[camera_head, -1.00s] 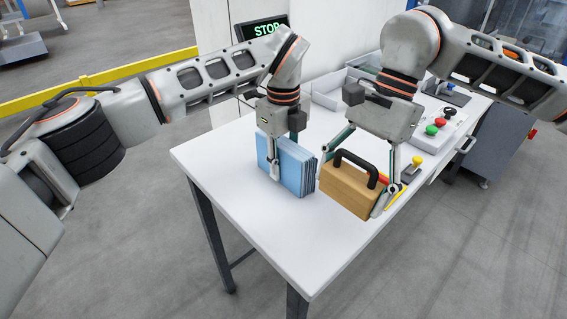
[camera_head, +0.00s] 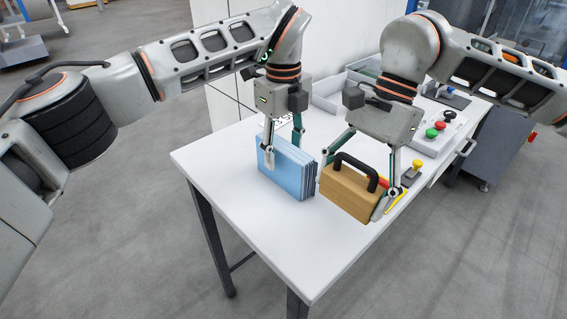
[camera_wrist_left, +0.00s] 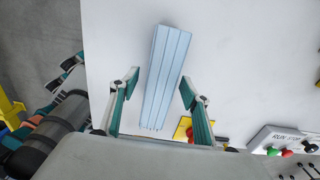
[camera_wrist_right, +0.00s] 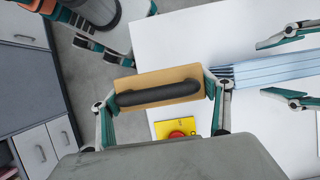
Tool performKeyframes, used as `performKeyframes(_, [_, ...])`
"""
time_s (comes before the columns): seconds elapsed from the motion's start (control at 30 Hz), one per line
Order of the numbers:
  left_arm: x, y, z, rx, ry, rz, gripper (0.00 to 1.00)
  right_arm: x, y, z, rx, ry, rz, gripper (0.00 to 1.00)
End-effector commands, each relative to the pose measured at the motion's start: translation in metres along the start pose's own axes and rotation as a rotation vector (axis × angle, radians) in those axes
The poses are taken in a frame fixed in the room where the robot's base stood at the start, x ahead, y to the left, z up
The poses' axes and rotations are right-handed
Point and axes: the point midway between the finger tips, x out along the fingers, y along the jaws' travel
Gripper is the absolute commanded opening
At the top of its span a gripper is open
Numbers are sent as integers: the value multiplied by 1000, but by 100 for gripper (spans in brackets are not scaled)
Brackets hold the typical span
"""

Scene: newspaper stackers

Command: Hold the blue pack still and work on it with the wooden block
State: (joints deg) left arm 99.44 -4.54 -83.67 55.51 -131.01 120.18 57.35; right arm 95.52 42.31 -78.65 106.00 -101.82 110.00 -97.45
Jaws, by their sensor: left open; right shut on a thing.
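The blue pack (camera_head: 287,170) is a stack of folded sheets standing upright on its edge on the white table. It also shows in the left wrist view (camera_wrist_left: 167,80), lying between the fingers with gaps on both sides. My left gripper (camera_head: 283,148) is open, its fingers around the pack's upper part. The wooden block (camera_head: 349,194) with a black handle stands just right of the pack's edges. My right gripper (camera_head: 357,160) is shut on the block, one finger at each end. In the right wrist view the block (camera_wrist_right: 158,78) sits close to the pack (camera_wrist_right: 270,72).
The white table (camera_head: 240,205) has free room at the front left. A yellow box with a red button (camera_wrist_right: 176,128) lies beside the block. A control panel with coloured buttons (camera_head: 437,133) and grey trays stand farther back. A white wall is behind.

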Motion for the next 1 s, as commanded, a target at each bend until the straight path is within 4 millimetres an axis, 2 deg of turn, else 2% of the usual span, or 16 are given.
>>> performKeyframes(0.03, [-12,0,0,0,-4,-3,47,-1,0,0,0,0,-1,48])
performKeyframes(0.2, [-44,0,0,-1,-3,-2,47,-1,0,0,0,0,-1,48])
performKeyframes(0.4, [-65,0,0,-1,-1,0,47,0,0,0,0,0,-1,48])
performKeyframes(1.0, [-70,0,0,0,1,0,47,0,0,0,-1,0,-1,48])
